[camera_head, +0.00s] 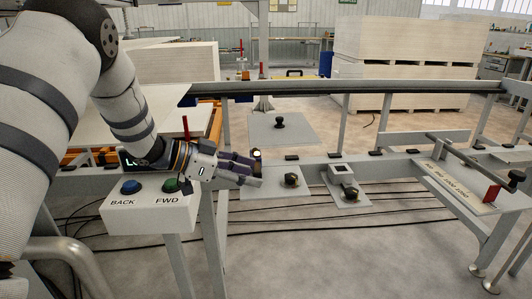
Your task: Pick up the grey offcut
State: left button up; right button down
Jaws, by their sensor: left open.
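My left gripper (257,169) reaches in from the left, above the front rail and just right of the button box. Its dark fingers point right and are apart, with nothing seen between them. My right gripper does not show.
Flat grey plates with black knobs lie by the rail (270,188) and behind it (281,127). The button box (150,212) has a blue and a green button. A hinged bar (466,160) and a labelled plate (455,187) stand right. Stacked boards (405,65) stand behind.

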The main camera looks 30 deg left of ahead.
aim_at(267, 131)
jog(key=i+j, duration=1.2)
jog(key=i+l, duration=0.05)
jog(key=i, duration=0.05)
